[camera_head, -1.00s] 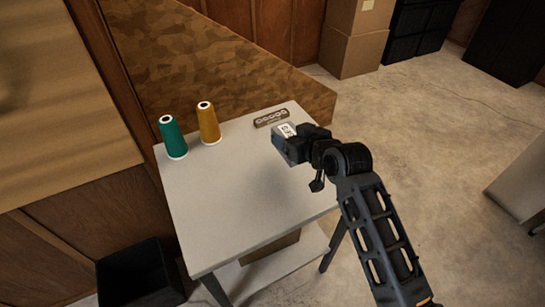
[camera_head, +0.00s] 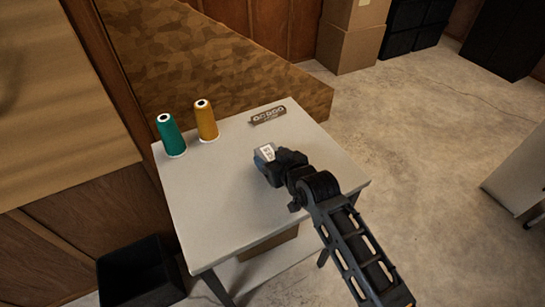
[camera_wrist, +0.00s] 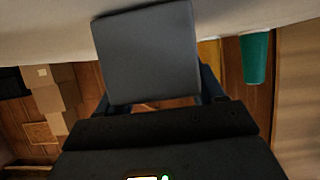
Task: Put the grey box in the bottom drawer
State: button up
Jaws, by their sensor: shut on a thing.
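The grey box (camera_wrist: 148,52) is held between the fingers of my gripper (camera_wrist: 160,92) in the wrist view, where its flat dark grey face fills the upper middle. In the head view my gripper (camera_head: 267,160) is shut on the box above the middle of the white table. A small part of the box (camera_head: 264,153) with a white label shows at the fingertips there; the rest is hidden by my gripper. I cannot make out a bottom drawer in either view.
A green thread cone (camera_head: 170,135) and a yellow thread cone (camera_head: 206,121) stand at the table's (camera_head: 215,195) left back. A dark slotted strip (camera_head: 268,115) lies at its back edge. A black bin (camera_head: 138,275) stands on the floor at left. Cardboard boxes (camera_head: 350,45) stand behind.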

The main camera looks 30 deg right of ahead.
jog(key=shift+f, duration=0.15)
jog(key=o, duration=1.1)
jog(key=shift+r, duration=0.25)
jog(key=v, duration=1.2)
jog(key=shift+f, duration=0.1)
